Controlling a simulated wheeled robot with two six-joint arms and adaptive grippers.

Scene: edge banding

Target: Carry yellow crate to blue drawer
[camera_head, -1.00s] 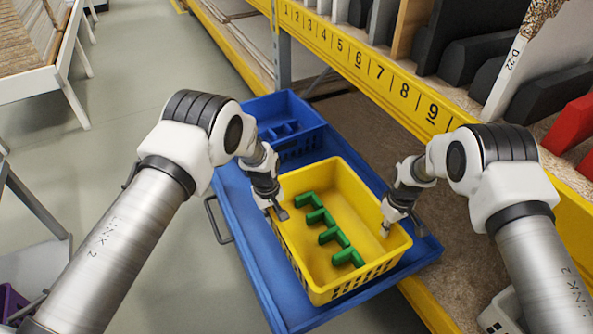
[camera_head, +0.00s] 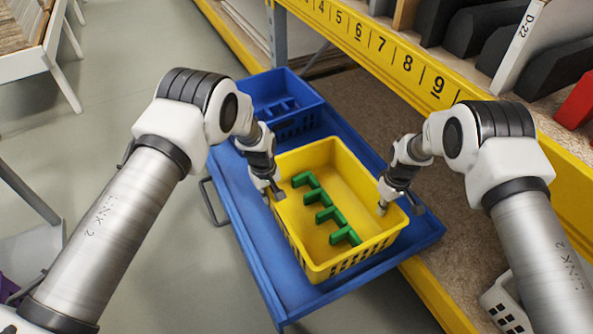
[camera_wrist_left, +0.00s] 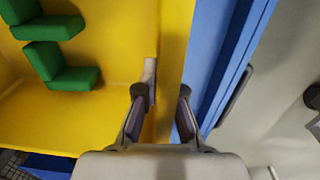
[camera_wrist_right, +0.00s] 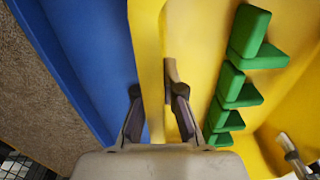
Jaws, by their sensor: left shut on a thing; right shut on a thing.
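The yellow crate (camera_head: 318,262) sits over the open blue drawer (camera_head: 262,262), with several green L-shaped pieces (camera_head: 325,214) inside it. I cannot tell whether the crate touches the drawer floor. My left gripper (camera_head: 272,192) is shut on the crate's left wall; in the left wrist view its fingers (camera_wrist_left: 160,103) straddle the yellow rim (camera_wrist_left: 174,60). My right gripper (camera_head: 386,203) is shut on the crate's right wall; in the right wrist view its fingers (camera_wrist_right: 158,103) straddle that rim (camera_wrist_right: 148,50). The parts of both fingers inside the crate are visible.
A blue crate (camera_head: 282,104) stands at the drawer's far end. The yellow numbered shelf beam (camera_head: 400,62) and the brown shelf board (camera_head: 450,205) lie to the right. Grey floor (camera_head: 150,60) is open on the left, with a white-framed rack (camera_head: 38,70) further back.

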